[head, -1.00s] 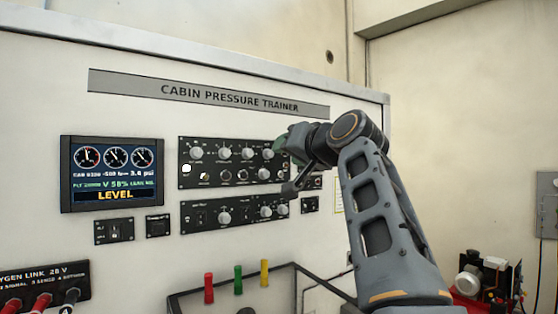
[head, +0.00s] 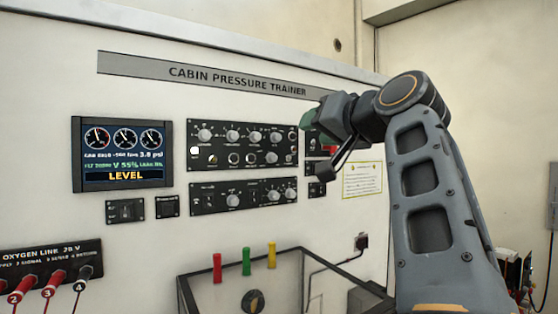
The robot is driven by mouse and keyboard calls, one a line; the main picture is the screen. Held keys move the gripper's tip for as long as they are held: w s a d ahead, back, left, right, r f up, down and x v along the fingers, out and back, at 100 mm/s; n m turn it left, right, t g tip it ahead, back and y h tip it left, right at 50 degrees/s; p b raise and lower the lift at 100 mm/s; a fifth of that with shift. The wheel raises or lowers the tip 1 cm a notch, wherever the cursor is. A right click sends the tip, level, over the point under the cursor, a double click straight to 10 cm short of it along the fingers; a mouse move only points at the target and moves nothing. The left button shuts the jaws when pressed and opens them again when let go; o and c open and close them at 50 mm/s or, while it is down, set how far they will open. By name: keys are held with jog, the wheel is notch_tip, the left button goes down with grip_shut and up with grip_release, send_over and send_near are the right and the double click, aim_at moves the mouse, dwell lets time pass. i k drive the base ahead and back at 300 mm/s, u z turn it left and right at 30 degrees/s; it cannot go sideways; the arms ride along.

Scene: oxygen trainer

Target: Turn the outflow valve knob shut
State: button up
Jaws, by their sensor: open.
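The upper black control panel (head: 242,144) holds several pale round knobs, among them a right-hand one (head: 276,137). The lower black panel (head: 242,195) holds a middle knob (head: 232,201) and two more at its right end (head: 282,196). The labels are too small to tell which is the outflow valve knob. The display (head: 123,154) reads "V 55%" and "LEVEL". My gripper (head: 308,118) is open at the right end of the upper panel, apart from these knobs. It partly hides a small panel with a red part (head: 328,141) behind it.
Hoses plug into the oxygen line strip (head: 50,262) at lower left. A yellow-green notice (head: 362,180) is on the board at right.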

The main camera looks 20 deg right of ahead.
aim_at(271, 157)
jog(key=k, duration=1)
